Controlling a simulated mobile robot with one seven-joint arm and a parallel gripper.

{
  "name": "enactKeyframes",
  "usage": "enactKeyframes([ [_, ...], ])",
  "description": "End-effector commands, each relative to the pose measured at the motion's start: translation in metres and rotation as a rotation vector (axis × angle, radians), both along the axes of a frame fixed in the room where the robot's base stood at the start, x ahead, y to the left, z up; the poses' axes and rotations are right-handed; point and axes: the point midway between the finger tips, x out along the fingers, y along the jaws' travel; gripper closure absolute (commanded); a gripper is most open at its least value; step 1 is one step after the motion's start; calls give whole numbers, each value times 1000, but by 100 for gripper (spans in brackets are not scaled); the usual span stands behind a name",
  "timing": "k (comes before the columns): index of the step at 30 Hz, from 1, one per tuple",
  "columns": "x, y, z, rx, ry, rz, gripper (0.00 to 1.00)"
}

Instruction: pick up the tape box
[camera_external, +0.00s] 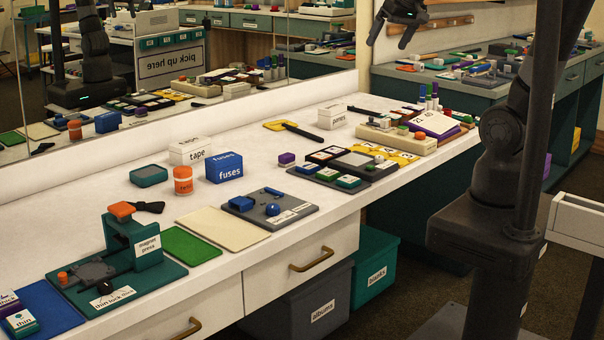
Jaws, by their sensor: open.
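The tape box (197,155) is a white box with "tape" in dark print. It stands on the white counter near the back, left of the middle. A blue fuses box (224,170) stands close at its right front, and an orange-and-white jar (183,183) stands in front of it. My gripper (389,44) is open at the top of the view, fingers pointing down. It is empty, high up and well to the right of the tape box.
A dark green flat box (148,176) lies left of the jar. A grey tray (270,208) with blue parts lies in front. A yellow-and-black tool (292,129) and a white box (332,116) are farther right. A mirror backs the counter.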

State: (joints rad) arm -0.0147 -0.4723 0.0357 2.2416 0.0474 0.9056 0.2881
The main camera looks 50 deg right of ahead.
Motion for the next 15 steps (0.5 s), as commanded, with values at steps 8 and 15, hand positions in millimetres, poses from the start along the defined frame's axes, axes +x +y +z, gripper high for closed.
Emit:
enactKeyframes([
  [8,101,34,16,159,51,-201,6],
  [15,186,68,9,301,107,-378,6],
])
